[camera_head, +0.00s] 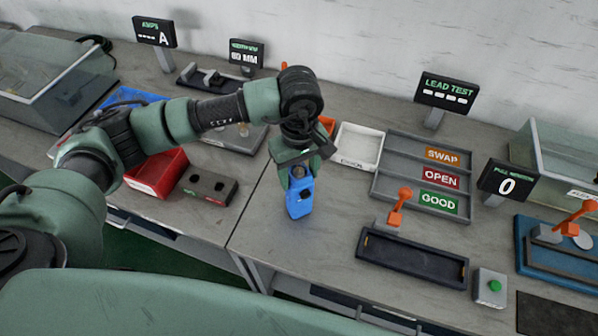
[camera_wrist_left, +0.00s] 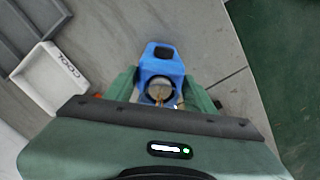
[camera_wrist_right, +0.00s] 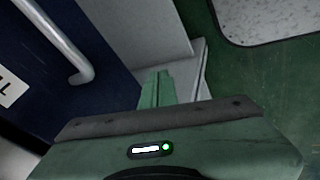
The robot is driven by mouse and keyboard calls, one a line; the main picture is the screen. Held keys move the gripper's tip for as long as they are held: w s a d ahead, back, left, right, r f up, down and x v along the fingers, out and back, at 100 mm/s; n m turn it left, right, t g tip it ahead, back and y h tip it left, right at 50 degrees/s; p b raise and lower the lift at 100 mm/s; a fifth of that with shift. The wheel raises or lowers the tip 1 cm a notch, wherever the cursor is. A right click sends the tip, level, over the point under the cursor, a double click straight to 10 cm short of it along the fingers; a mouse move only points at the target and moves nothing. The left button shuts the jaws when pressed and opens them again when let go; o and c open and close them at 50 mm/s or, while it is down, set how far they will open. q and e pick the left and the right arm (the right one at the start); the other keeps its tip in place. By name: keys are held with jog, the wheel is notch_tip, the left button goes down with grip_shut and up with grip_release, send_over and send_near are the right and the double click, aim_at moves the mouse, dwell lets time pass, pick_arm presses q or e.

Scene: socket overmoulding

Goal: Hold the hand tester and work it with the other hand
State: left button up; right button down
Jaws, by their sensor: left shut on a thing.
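The hand tester is blue with a dark window or button near one end and a round metal part. My left gripper (camera_head: 301,172) is shut on the hand tester (camera_head: 299,203) and holds it upright over the bench, near its front edge. In the left wrist view the hand tester (camera_wrist_left: 161,62) sits between the two green fingers, its round part close to the palm. Whether its lower end touches the bench is hard to tell. My right gripper (camera_wrist_right: 156,88) shows only in its own wrist view, its fingers together and empty, away from the tester.
Right of the tester are a COOL tray (camera_head: 358,146), a SWAP/OPEN/GOOD rack (camera_head: 383,183), a black fixture with orange lever (camera_head: 412,259) and a green button box (camera_head: 490,287). A blue panel with white handle (camera_wrist_right: 82,72) is near my right gripper.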

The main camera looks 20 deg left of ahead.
jog(key=w+a+r+n+t+y, duration=0.1)
jog(key=a+r, duration=0.2)
jog(key=r, duration=0.4)
jog(key=w+a+r+n+t, duration=0.1)
jog(key=a+r, duration=0.3)
jog(key=r, duration=0.4)
jog(key=w+r+m+t, duration=0.1)
jog(key=w+r+m, duration=0.1)
jog(key=w+r+m+t+h, duration=0.1)
jog(key=w+r+m, duration=0.1)
jog(key=w+r+m+t+h, duration=0.1)
jog(key=w+r+m+t, duration=0.1)
jog(key=r, duration=0.1)
jog(key=shift+w+d, duration=0.3)
jog(key=shift+d, duration=0.05)
jog(key=w+r+m+t+h, duration=0.1)
jog(key=w+r+m+t, duration=0.2)
jog(key=r+m, duration=0.25)
send_near(314, 190)
jog(key=shift+w+d+f+n, duration=0.1)
jog(key=shift+w+f, duration=0.15)
jog(key=shift+w, duration=0.35)
jog(key=shift+w+f+n, duration=0.15)
jog(key=shift+w+f, duration=0.15)
jog(key=shift+w, duration=0.3)
jog(key=shift+w+d+f+n, duration=0.1)
jog(key=shift+w+f, duration=0.15)
jog(key=shift+w, duration=0.35)
jog(key=shift+a, duration=0.1)
